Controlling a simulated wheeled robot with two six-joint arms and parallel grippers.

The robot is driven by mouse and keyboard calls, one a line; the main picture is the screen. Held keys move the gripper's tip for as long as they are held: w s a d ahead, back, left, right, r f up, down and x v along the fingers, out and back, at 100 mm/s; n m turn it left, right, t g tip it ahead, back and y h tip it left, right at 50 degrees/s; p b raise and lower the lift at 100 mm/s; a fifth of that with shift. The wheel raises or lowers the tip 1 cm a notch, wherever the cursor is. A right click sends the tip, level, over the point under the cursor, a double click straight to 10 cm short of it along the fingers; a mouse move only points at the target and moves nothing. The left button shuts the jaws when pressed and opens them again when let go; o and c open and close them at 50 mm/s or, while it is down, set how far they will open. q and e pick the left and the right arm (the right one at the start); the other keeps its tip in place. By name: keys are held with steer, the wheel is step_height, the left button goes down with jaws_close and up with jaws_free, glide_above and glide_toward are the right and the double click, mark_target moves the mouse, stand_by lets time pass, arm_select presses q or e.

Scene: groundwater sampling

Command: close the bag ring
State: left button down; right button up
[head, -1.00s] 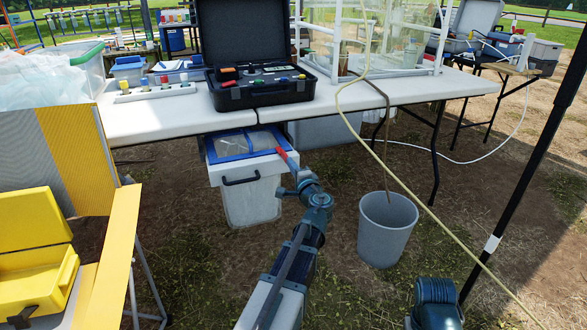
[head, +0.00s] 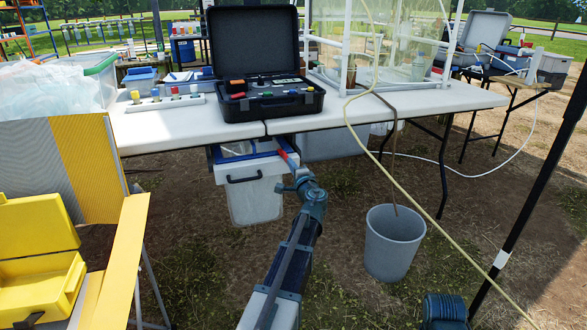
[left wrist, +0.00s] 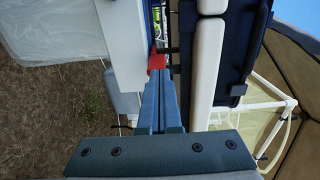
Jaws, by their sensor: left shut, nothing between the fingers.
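I cannot tell whether the ring is open or shut. My right gripper is out of view.
The white table (head: 400,111) overhangs the bin and carries an open black case (head: 265,105) and a clear-walled frame. A grey bucket (head: 393,245) stands to the right, with a yellow hose crossing. A yellow box (head: 35,285) is at left.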

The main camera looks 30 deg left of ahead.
arm_select(q)
steer(key=shift+w+a+r, duration=0.1)
steer(key=shift+w+a, duration=0.15)
steer(key=shift+a, duration=0.05)
steer(key=v, duration=1.4)
steer(key=shift+s+d, duration=0.2)
steer(key=shift+d, duration=0.15)
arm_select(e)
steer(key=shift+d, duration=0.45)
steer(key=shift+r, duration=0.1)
